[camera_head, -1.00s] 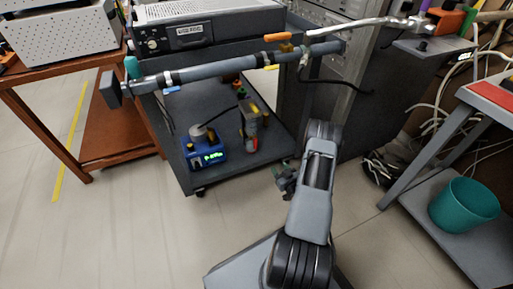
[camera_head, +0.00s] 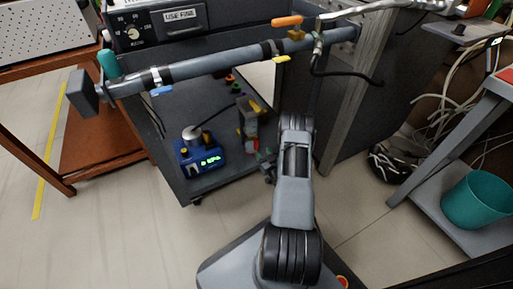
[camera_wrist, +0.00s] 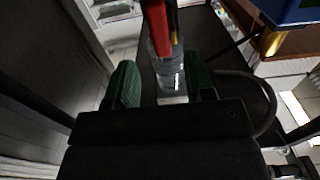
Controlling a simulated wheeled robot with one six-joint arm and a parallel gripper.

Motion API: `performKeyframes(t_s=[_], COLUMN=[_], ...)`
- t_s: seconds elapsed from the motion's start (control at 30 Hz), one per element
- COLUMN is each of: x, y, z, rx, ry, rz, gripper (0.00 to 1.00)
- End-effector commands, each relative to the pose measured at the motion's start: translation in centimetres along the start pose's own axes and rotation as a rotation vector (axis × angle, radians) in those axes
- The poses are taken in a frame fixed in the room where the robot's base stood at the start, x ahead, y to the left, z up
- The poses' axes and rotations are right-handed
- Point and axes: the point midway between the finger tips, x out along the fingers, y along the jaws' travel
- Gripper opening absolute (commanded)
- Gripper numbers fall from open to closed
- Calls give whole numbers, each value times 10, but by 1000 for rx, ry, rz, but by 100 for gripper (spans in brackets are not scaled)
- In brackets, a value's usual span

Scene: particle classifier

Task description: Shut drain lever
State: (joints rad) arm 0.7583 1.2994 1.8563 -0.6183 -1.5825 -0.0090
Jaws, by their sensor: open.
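A grey pipe (camera_head: 215,66) runs across the cart's front in the head view. It carries an orange lever (camera_head: 287,21) on top near its right end, a small blue lever (camera_head: 162,91) below its left part and a small yellow lever (camera_head: 281,59) below its right part. None is labelled, so I cannot tell which is the drain lever. My gripper is low beside the cart, below the pipe and apart from these levers, mostly hidden by my arm. In the wrist view my gripper (camera_wrist: 163,88) has its green-padded fingers apart, with a red and clear object (camera_wrist: 165,55) showing between or beyond them.
The dark cart's lower shelf (camera_head: 222,172) holds a blue device (camera_head: 198,153) with a green display and a grey device (camera_head: 248,122). A black hose (camera_head: 345,76) hangs from the pipe. A teal bin (camera_head: 476,200) stands at the right. Floor at the left is clear.

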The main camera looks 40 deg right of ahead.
Motion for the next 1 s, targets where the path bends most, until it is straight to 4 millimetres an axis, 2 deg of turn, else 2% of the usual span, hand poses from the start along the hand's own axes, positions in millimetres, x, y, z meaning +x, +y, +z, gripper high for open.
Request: performKeyframes(t_s=[0.03,0.2,0.4,0.83,1.0], x=[10,37,56,63,63], y=[-1,-2,-2,-3,-3], z=[2,2,1,0,0], rx=[-1,0,1,1,1], ry=[4,4,0,0,0], rz=[-3,-4,-4,-4,-4], gripper=[49,49,49,49,35])
